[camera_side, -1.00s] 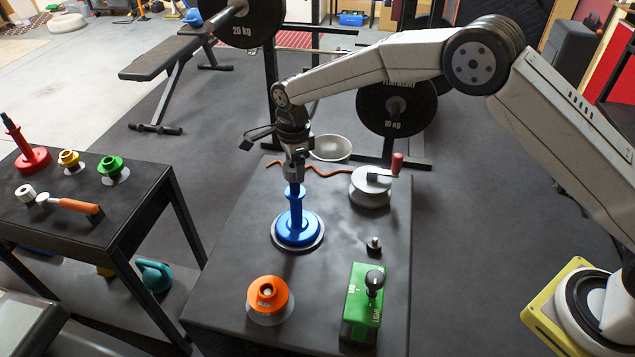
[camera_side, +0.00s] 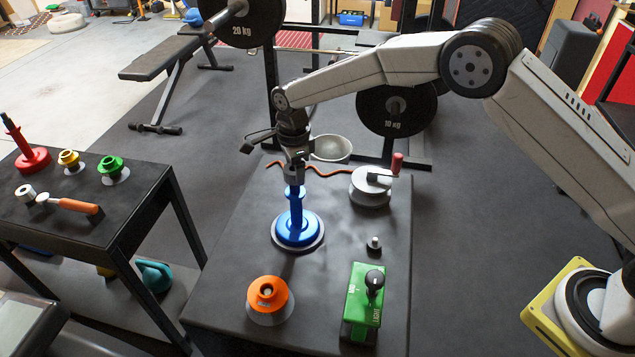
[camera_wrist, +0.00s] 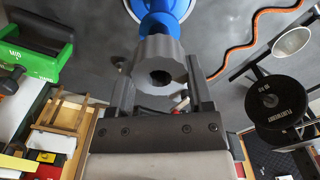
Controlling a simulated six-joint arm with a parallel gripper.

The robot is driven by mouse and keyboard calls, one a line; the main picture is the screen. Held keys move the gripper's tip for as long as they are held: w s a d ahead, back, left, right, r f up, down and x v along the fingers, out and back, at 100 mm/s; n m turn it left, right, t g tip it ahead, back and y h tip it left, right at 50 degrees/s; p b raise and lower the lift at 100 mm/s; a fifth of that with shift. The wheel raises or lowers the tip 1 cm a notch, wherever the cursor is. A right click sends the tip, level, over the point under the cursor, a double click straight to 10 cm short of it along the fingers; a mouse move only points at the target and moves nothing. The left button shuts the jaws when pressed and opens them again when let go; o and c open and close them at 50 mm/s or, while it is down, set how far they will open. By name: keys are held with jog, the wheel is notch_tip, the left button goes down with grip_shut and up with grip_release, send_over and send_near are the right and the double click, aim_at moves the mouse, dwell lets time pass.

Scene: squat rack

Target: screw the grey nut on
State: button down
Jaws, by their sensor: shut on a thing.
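The grey nut (camera_wrist: 158,62), lobed with a dark round hole, sits between the two fingers of my gripper (camera_wrist: 160,82) in the wrist view. My gripper (camera_side: 295,181) is shut on it, pointing down over the top of the blue post (camera_side: 296,212). The post stands upright on a round blue base on the table, and it also shows just beyond the nut in the wrist view (camera_wrist: 158,18). In the side view the fingers mostly hide the nut. I cannot tell whether its thread has caught on the post.
A side table (camera_side: 80,220) holds red, yellow and green pieces.

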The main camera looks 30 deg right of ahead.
jog(key=shift+f, duration=0.25)
grip_release()
jog(key=shift+r, duration=3.5)
